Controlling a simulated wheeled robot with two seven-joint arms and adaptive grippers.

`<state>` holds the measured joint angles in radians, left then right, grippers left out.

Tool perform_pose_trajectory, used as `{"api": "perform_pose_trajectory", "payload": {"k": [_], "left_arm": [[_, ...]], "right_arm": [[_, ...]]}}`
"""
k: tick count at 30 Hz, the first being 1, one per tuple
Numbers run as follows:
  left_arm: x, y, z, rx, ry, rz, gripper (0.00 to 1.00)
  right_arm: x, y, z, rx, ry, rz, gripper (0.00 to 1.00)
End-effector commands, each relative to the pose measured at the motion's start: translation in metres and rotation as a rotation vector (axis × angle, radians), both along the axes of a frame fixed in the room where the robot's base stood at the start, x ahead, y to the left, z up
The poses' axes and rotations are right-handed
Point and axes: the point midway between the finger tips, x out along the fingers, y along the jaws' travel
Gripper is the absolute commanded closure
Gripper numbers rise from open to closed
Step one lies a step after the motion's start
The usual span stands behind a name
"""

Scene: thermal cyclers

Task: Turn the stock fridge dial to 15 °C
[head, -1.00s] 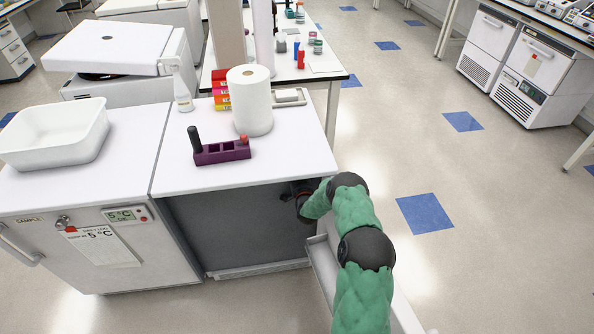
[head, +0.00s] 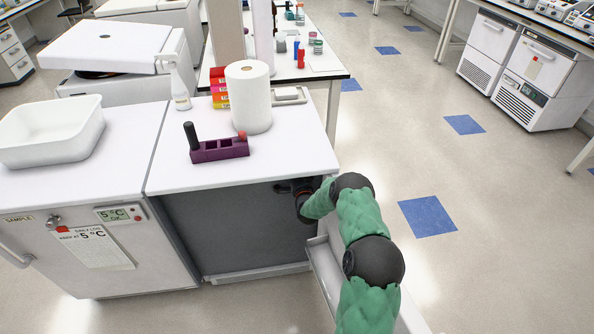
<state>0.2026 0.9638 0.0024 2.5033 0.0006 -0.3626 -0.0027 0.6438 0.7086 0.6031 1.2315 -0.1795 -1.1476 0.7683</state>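An open fridge (head: 228,235) stands in the middle of the head view, with a dark grey interior and its door (head: 325,270) swung out to the right. I cannot read a stock label or see a dial on it. My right arm, in a green sleeve, comes in from the lower right over the door. My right gripper (head: 298,190) is dark against the upper right of the opening, under the top. Its fingers are too dark and small to tell open from shut. My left gripper is not in view.
The shut sample fridge (head: 150,262) at left shows 5 °C on its display (head: 121,214). On top are a white tub (head: 50,140), purple rack (head: 220,150) and paper roll (head: 249,95). Floor (head: 490,220) at right is clear.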

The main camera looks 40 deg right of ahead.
Motion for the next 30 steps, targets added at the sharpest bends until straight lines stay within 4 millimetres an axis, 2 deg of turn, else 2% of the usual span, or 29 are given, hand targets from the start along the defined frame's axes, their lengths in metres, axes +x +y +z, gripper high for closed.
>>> {"api": "perform_pose_trajectory", "payload": {"k": [17, 18, 20, 30], "left_arm": [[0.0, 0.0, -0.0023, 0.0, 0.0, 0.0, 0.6], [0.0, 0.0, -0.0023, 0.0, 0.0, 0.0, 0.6], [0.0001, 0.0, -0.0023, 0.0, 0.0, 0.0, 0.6], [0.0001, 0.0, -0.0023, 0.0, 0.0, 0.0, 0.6]], "right_arm": [[0.0002, 0.0014, -0.0012, 0.032, -0.014, 0.003, 0.98], [0.0001, 0.0015, -0.0012, 0.032, -0.014, 0.003, 0.57], [0.0002, 0.0014, -0.0011, 0.032, -0.015, 0.002, 0.42], [-0.0007, 0.0008, -0.0004, 0.03, -0.016, 0.001, 0.42]]}}
